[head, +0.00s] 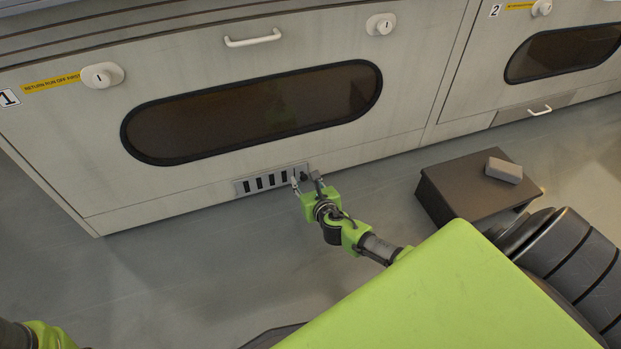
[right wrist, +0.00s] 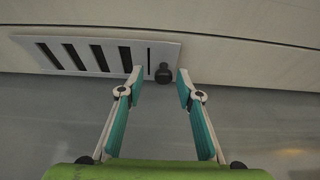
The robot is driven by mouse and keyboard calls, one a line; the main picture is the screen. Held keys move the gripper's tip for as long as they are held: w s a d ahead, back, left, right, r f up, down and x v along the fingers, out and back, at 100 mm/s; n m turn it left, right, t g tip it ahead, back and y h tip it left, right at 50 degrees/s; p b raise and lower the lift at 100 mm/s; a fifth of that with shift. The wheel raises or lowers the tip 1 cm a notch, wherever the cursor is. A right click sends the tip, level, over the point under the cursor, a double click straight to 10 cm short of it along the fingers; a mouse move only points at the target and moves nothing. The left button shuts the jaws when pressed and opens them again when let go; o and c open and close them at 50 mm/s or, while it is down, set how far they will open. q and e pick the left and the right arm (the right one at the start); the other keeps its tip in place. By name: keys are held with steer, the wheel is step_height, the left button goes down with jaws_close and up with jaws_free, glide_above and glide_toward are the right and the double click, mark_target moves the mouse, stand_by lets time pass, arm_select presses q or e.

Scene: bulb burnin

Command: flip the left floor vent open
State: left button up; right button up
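The left floor vent (head: 262,182) is a grey plate with several dark slots, set low in the front of cabinet 1. In the right wrist view the vent (right wrist: 90,67) shows a dark round knob (right wrist: 163,73) at its right end. My right gripper (head: 308,178) is at the vent's right end. In the right wrist view its fingers (right wrist: 160,76) are spread, one on each side of the knob, with gaps visible. My left gripper is out of view; only a bit of green at the lower left of the head view shows.
Cabinet 1 has a dark oval window (head: 255,110), a white handle (head: 252,38) and two round locks. A dark step stool (head: 455,182) with a grey block (head: 504,171) on it stands right of my right arm. The floor left of the arm is clear.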

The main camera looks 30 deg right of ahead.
steer(key=v, duration=1.1)
steer(key=shift+s+a, duration=0.1)
